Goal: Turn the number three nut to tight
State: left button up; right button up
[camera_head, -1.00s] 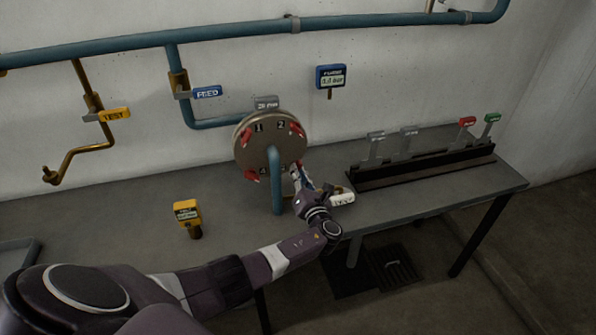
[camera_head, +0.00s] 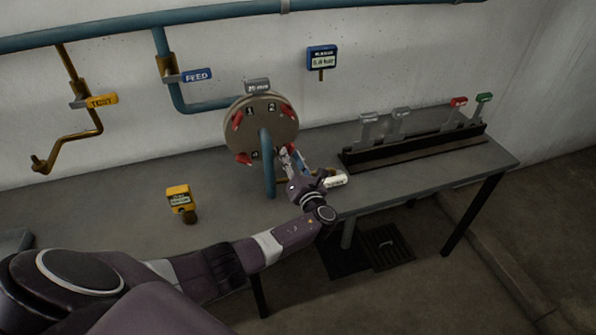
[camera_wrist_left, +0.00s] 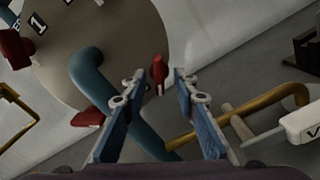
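A round grey-tan cover (camera_head: 240,142) stands on the bench with red nuts around its face and number marks, of which 1 and 2 read clearly. In the left wrist view a red nut (camera_wrist_left: 158,71) shows ahead, between the tips of my left gripper (camera_wrist_left: 158,88). The two blue fingers are apart, with nothing held; contact with the nut cannot be told. The mark under this nut is not readable. My right gripper is not in view.
A blue pipe (camera_head: 268,170) rises in front of the cover and passes close by my left finger (camera_wrist_left: 90,75). A brass pipe (camera_wrist_left: 265,103) and a white tag (camera_wrist_left: 303,122) lie right. A yellow gauge (camera_head: 179,198) stands on the bench (camera_head: 120,205).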

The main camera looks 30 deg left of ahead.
pick_arm(q)
jog(key=v, duration=1.1)
jog(key=shift+f, duration=0.1)
